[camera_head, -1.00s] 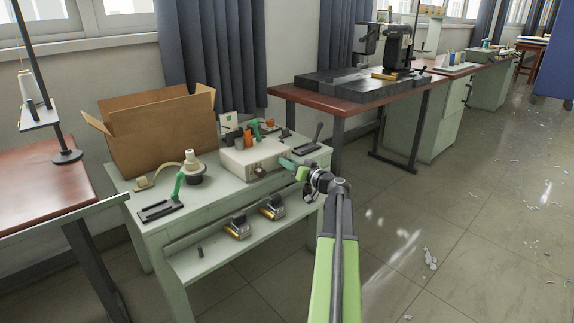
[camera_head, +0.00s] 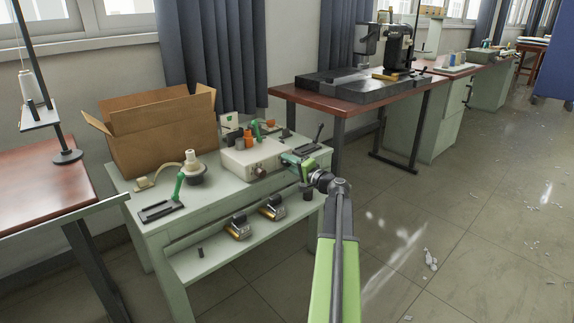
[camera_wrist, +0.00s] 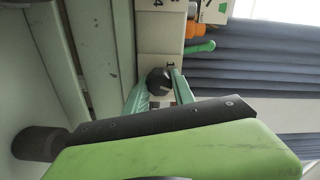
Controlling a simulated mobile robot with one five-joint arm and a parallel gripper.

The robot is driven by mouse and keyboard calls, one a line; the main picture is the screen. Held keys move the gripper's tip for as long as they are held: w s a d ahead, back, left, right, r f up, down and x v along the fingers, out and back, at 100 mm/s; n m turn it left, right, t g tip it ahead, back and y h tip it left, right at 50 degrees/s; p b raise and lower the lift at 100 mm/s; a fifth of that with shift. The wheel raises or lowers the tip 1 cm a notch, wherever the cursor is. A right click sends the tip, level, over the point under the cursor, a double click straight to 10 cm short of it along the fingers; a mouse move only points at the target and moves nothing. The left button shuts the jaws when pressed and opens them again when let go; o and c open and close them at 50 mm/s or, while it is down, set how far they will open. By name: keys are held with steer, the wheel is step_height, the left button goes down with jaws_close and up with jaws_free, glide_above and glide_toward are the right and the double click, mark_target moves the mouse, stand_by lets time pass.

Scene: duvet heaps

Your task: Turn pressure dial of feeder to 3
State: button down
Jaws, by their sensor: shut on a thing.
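The feeder is a pale box (camera_head: 252,155) on the green workbench, with a small round knob (camera_head: 260,170) on its front. My gripper (camera_head: 288,158) is at the box's right end. In the wrist view, my gripper's two teal fingers (camera_wrist: 158,90) lie on either side of a dark round knob (camera_wrist: 158,78) on the pale panel and are shut on it. It appears to be the dial. A small mark like a 1 shows just above it, but its pointer and setting cannot be read. In the head view my gripper hides this knob.
An open cardboard box (camera_head: 160,130) stands at the bench's back left. Orange and green parts (camera_head: 248,136) sit on or behind the feeder. Metal cylinders (camera_head: 238,227) lie on the lower shelf. The floor right of the bench is open.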

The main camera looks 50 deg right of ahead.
steer(key=m, duration=0.6)
steer(key=shift+a+f, duration=0.1)
steer(key=shift+s, duration=0.1)
stand_by(0.4)
steer(key=c, duration=1.1)
jaws_free()
steer(key=shift+o, duration=0.2)
